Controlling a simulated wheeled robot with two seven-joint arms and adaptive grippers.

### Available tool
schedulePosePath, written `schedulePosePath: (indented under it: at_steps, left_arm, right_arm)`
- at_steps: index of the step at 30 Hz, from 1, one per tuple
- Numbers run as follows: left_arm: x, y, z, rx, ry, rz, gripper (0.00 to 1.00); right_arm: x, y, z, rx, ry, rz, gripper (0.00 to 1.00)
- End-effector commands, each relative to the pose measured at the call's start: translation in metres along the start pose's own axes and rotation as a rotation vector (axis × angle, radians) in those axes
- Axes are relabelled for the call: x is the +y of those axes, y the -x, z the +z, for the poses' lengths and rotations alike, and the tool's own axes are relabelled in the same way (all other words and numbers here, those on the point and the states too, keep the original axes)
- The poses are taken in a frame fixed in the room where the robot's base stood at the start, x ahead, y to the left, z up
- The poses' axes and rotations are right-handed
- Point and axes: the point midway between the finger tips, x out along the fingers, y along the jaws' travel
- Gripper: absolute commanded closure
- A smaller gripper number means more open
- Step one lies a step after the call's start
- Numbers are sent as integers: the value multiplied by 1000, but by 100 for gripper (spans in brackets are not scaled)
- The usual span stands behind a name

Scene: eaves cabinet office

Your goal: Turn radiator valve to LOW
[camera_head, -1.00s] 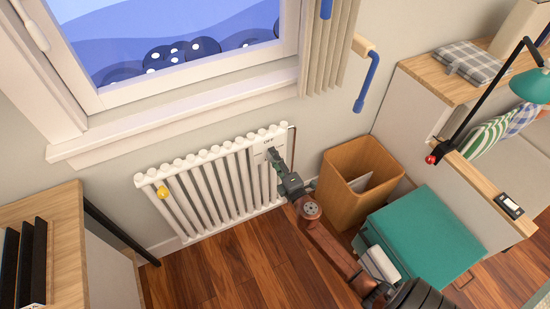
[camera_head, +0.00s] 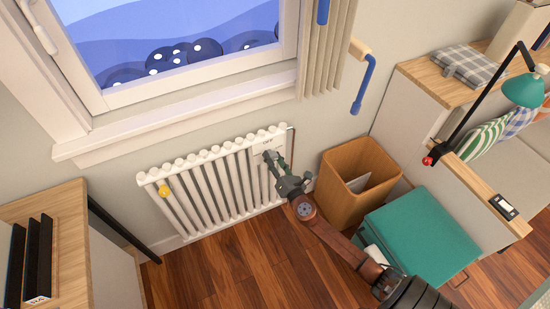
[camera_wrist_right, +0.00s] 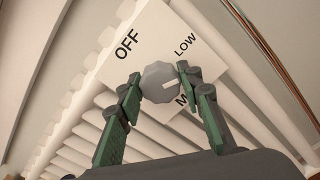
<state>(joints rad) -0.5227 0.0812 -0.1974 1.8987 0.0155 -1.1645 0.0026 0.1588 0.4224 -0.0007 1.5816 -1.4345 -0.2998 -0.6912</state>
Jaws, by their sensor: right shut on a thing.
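The white radiator (camera_head: 215,185) stands under the window. In the right wrist view, a grey faceted valve knob (camera_wrist_right: 158,78) sits on a white label plate (camera_wrist_right: 150,22). OFF is printed at its upper left, LOW at its upper right, and a partly hidden word starting with M at its lower right. The knob's white mark points right, slightly downward, between LOW and the M word. My right gripper (camera_wrist_right: 159,79) has its green-padded fingers on either side of the knob, shut on it. In the head view, my right gripper (camera_head: 273,162) covers the knob. My left gripper is not in view.
A wooden bin (camera_head: 345,195) with paper inside stands right of the radiator, close to my right arm. A teal-topped box (camera_head: 422,232) stands beside it. A wooden desk (camera_head: 60,200) is at left.

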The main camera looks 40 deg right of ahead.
Motion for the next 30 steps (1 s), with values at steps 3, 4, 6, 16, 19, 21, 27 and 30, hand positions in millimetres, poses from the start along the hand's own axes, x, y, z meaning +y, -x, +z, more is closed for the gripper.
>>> schedulePosePath:
  at_steps: [3,4,6,16,19,21,27,30]
  left_arm:
    - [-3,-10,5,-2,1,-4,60]
    - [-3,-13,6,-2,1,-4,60]
    - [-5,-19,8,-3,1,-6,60]
    - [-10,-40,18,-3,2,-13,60]
    - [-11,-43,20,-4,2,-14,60]
    - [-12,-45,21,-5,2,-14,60]
    - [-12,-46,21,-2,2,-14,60]
    - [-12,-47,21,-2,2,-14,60]
  right_arm:
    - [0,0,0,3,103,0,91]
    - [0,1,0,3,126,0,91]
    - [0,1,0,3,178,0,91]
    - [0,1,-1,3,345,0,91]
    - [-1,1,-2,4,370,-1,91]
    - [-1,1,-2,5,381,-1,91]
    - [-1,1,-3,5,395,-1,91]
    - [-1,1,-3,6,395,-1,91]
